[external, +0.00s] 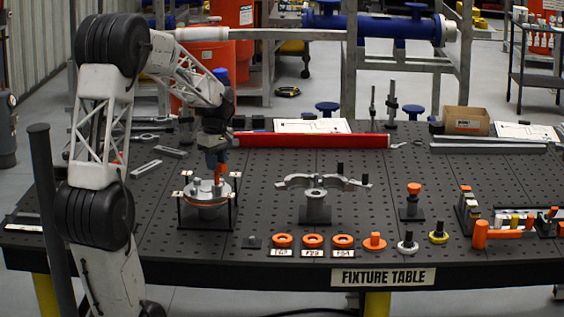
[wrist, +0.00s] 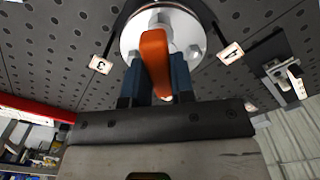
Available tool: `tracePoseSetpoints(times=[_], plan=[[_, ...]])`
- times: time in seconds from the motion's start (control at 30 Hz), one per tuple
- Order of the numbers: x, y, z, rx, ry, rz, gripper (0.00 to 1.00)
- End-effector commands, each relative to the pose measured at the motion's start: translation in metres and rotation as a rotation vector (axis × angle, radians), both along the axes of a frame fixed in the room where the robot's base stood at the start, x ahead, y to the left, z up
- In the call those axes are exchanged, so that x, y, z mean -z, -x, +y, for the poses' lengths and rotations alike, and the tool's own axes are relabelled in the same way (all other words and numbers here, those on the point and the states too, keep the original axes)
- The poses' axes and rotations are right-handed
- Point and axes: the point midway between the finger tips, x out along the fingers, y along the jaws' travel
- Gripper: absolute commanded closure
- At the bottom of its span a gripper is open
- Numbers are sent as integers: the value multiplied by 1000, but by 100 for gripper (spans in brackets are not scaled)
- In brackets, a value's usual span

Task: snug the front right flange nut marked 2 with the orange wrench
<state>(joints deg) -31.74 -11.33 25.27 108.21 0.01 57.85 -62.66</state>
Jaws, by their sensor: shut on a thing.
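My gripper (external: 216,160) points down over the grey round flange (external: 205,203) on its black stand. Its blue fingers (wrist: 158,82) are shut on the orange wrench (wrist: 155,58), which also shows below the gripper in the external view (external: 217,186). In the wrist view the wrench lies across the pale flange (wrist: 131,38), with bolt heads or nuts beside it. Small white number tags stand around the flange, one on the left (wrist: 99,64) and one on the right (wrist: 230,53). I cannot tell which nut is marked 2, or whether the wrench sits on a nut.
A bracket on a post (external: 315,205) stands right of the flange. Orange rings (external: 313,241) lie along the front edge of the black perforated table (external: 270,200). A long red bar (external: 310,140) lies behind. Grey wrenches (external: 146,169) lie at the left rear.

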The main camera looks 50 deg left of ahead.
Motion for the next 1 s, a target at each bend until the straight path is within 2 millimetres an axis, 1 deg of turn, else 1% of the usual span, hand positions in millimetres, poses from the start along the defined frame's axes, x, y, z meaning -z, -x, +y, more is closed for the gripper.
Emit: tracePoseSetpoints(times=[0.3, 0.43, 0.77, 0.87, 1.0], plan=[[0, 0, 0, 203, 0, 0, 100], [0, 0, 0, 237, 0, 0, 100], [0, 0, 0, 245, 0, -1, 100], [0, 0, 0, 270, 0, -1, 100], [-1, 0, 0, 350, -1, -1, 100]])
